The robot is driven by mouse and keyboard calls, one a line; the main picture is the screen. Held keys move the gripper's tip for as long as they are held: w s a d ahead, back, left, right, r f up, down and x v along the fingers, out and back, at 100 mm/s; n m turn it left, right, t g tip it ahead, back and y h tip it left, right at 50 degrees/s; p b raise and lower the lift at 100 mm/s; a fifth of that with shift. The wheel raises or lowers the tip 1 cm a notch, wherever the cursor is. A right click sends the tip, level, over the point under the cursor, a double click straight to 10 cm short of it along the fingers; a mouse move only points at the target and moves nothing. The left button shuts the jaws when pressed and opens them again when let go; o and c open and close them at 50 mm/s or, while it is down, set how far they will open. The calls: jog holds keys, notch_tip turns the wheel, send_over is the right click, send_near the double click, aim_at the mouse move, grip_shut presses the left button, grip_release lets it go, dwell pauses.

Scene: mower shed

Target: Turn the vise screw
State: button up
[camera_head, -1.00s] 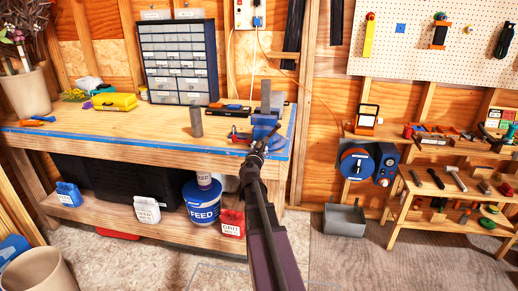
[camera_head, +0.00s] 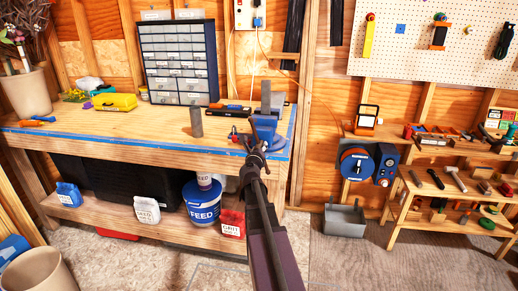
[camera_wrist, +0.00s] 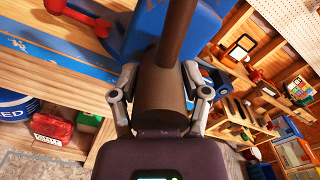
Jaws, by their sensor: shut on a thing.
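The blue vise (camera_head: 264,123) is mounted at the right front corner of the wooden workbench. It also shows close up in the wrist view (camera_wrist: 195,22). My gripper (camera_head: 256,152) is at the front of the vise. In the wrist view, the fingers of my gripper (camera_wrist: 160,98) are shut on the vise screw (camera_wrist: 160,82), one on each side of its dark brown, rounded end. A dark shaft runs from that end up toward the blue vise. The far side of the screw is hidden.
The workbench (camera_head: 110,128) has blue edging. A red part (camera_wrist: 95,22) lies left of the vise. Feed containers (camera_head: 202,203) stand on the shelf below. A tool shelf (camera_head: 440,190) is at right.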

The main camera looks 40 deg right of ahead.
jog(key=n, duration=0.5)
jog(key=shift+w+d, duration=0.15)
jog(key=shift+d, duration=0.2)
jog(key=shift+d+r+n, duration=0.1)
jog(key=shift+n, duration=2.3)
jog(key=o, duration=1.1)
jog(key=shift+c, duration=0.2)
jog(key=shift+s+a, duration=0.2)
jog(key=shift+a, duration=0.05)
jog(key=shift+s+a, duration=0.15)
jog(key=v, duration=1.1)
jog(key=shift+a, duration=0.2)
